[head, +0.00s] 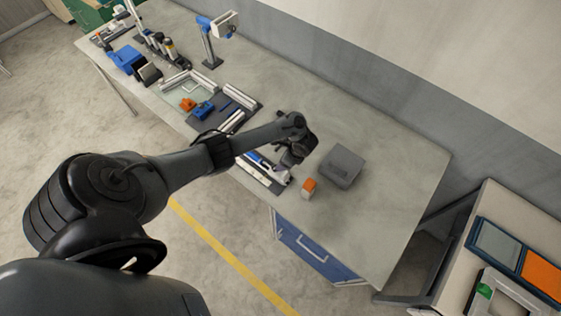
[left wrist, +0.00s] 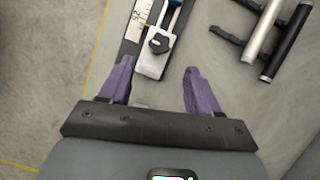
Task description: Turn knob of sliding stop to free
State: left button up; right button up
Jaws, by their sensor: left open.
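The sliding stop shows in the left wrist view as a metal block (left wrist: 154,62) on a dark rail with a printed scale (left wrist: 138,20). A black knob (left wrist: 159,41) sits on the block. My left gripper (left wrist: 154,72) is open with two purple fingers apart. In that view the knob lies just beyond and between the fingertips, and the fingers do not touch it. My right gripper is not in view.
A grey box (head: 342,166) and a small orange-topped block (head: 308,188) stand right of the gripper. Silver and black bars (left wrist: 277,40) lie beside the rail. Orange (head: 187,104) and blue (head: 204,109) parts lie farther left. The table's right part is clear.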

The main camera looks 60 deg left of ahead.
pick_arm(q)
jog(key=shift+v, duration=1.15)
jog(key=shift+s, duration=0.1)
